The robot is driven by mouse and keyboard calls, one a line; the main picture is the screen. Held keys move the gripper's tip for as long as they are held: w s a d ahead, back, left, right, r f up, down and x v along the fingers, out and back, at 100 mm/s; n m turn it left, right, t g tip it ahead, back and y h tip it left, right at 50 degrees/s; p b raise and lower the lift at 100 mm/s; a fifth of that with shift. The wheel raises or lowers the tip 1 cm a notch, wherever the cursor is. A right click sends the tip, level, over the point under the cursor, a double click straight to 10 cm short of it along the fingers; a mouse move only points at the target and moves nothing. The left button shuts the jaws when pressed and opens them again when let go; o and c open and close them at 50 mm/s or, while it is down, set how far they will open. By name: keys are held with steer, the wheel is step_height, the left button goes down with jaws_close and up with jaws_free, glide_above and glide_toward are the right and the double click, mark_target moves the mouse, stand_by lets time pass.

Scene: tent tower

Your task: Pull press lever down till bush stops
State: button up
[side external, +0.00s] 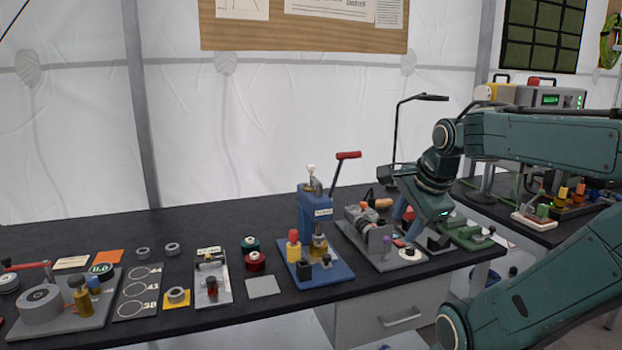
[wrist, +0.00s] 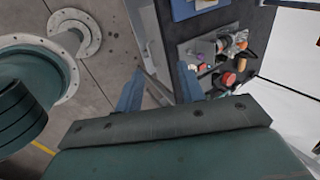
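The blue press (side external: 314,212) stands upright on a blue base plate (side external: 335,273) near the middle of the bench in the side view. Its lever (side external: 335,172) slants up to the right and ends in a red grip (side external: 348,156). A brass-coloured part (side external: 319,244) sits under the press head; I cannot tell whether it is the bush or its holder. My gripper (side external: 404,222) is right of the press, apart from the lever and pointing down toward the bench. In the wrist view, its blue fingers (wrist: 160,90) are spread with nothing between them.
A grey fixture (side external: 385,256) with small parts lies right of the press, below my gripper. A red-handled tool (side external: 28,266), a grey plate with rings (side external: 138,290) and red and teal spools (side external: 255,262) lie to the left. A black lamp (side external: 398,130) stands behind.

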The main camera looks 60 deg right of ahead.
steer(key=shift+v, duration=2.2)
steer(key=shift+w, duration=0.1)
steer(key=w+a+f+n+y, duration=0.2)
steer(key=a+n, duration=0.4)
steer(key=n, duration=0.7)
steer(key=w+a+f+n+t+y, duration=0.1)
steer(key=a+n, duration=0.6)
steer(key=n, duration=0.7)
steer(key=w+f+y, duration=0.1)
steer(key=w, duration=0.1)
steer(key=shift+w+a+t, duration=0.25)
steer(key=shift+w+t, duration=0.05)
steer(key=shift+w, duration=0.1)
